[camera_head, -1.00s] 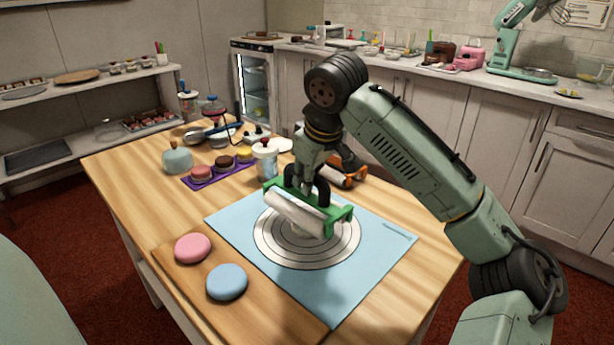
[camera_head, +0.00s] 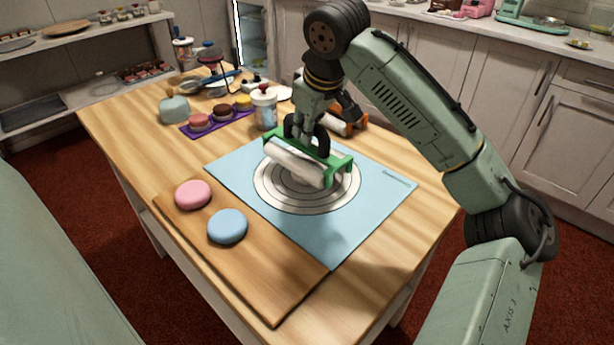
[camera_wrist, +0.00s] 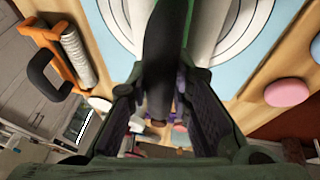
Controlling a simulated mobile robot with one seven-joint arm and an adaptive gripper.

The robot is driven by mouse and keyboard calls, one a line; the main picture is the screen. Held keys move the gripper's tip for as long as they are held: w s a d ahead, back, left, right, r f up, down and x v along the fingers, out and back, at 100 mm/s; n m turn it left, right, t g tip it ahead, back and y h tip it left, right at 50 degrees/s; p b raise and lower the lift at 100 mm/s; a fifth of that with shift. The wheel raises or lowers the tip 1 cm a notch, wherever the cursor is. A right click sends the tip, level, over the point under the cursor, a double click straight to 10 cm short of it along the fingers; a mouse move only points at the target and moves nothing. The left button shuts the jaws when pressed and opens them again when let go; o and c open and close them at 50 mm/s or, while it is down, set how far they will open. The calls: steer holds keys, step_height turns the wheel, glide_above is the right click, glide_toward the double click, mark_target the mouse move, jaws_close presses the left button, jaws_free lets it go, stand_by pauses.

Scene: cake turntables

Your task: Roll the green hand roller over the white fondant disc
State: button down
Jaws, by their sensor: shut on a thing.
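The green hand roller (camera_head: 342,170) has a green frame, a white cylinder (camera_head: 295,162) and a black handle. My gripper (camera_head: 303,141) is shut on the handle from above and holds the roller over the ringed circle of the blue mat (camera_head: 235,165). In the wrist view the dark handle (camera_wrist: 165,50) runs between my two fingers. The white fondant disc is hard to make out: the roller covers the middle of the rings, and only a pale patch shows under the cylinder. I cannot tell whether the cylinder touches it.
A wooden board (camera_head: 255,265) with a pink disc (camera_head: 193,194) and a blue disc (camera_head: 227,226) lies at the front left. A white canister (camera_head: 264,108) and a purple tray (camera_head: 190,133) stand at the back left.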

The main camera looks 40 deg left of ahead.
steer(key=shift+f, duration=0.45)
steer(key=shift+f, duration=0.25)
steer(key=shift+w+d+f, duration=0.15)
steer(key=shift+w+f, duration=0.05)
stand_by(0.3)
steer(key=shift+w+p, duration=0.1)
steer(key=shift+p, duration=0.4)
